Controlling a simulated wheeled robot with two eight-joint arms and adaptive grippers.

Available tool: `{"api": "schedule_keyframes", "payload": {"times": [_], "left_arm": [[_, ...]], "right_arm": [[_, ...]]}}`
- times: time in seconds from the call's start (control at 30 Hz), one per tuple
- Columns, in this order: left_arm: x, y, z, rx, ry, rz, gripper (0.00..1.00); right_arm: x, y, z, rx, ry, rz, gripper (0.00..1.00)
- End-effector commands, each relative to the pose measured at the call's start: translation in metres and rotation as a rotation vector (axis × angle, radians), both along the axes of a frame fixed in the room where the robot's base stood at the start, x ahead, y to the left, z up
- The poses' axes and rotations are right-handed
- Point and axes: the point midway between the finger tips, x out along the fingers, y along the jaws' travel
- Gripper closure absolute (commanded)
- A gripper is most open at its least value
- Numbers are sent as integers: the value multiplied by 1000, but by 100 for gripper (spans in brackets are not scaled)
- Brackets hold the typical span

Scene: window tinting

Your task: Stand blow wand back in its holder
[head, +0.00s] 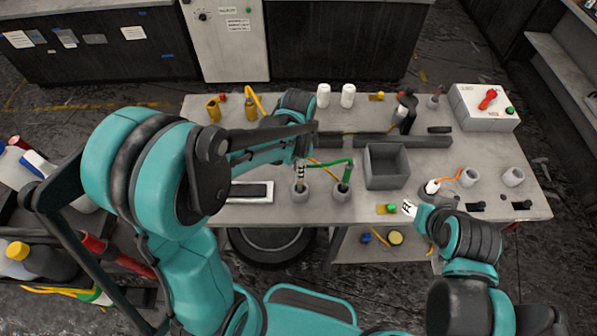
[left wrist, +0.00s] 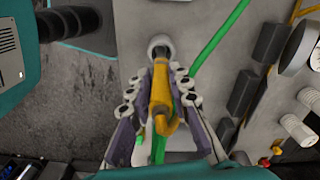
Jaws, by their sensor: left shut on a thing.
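My left gripper (head: 300,172) is shut on the blow wand (left wrist: 162,88), which has an orange-yellow body and a dark nozzle. In the left wrist view the gripper's two jaws (left wrist: 160,95) sit on either side of the wand body. The nozzle points at the mouth of a round grey holder (left wrist: 158,42), and the two overlap; I cannot tell how deep it sits. In the head view the gripper is right over the holder (head: 300,194), hiding most of the wand. A green hose (left wrist: 218,42) runs beside it. My right gripper (head: 409,208) is near the table's front edge; its jaws are unclear.
A second grey cup (head: 342,193) with a green piece in it stands just right of the holder. A grey open bin (head: 387,166) is further right. A dark pad in a white tray (head: 250,191) lies to the left. White bottles (head: 347,95) stand at the back.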

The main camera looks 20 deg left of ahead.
Motion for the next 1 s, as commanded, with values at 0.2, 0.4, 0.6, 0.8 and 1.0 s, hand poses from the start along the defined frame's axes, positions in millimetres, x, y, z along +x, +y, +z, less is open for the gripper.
{"api": "schedule_keyframes", "payload": {"times": [0.2, 0.4, 0.6, 0.8, 1.0], "left_arm": [[0, 0, -15, 0, 0, 0, 100], [0, 0, -17, 0, 0, 0, 100], [0, 0, -18, 0, 0, 0, 60], [0, 0, -18, 0, 0, 0, 60], [0, 0, -6, 0, 0, 0, 60]], "right_arm": [[0, 0, -4, 0, 0, 0, 60], [0, 0, -6, 0, 0, 0, 60], [0, 0, -7, 0, 0, 0, 60], [0, 0, -7, 0, 0, 0, 60], [0, 0, -1, 0, 0, 0, 60]]}}
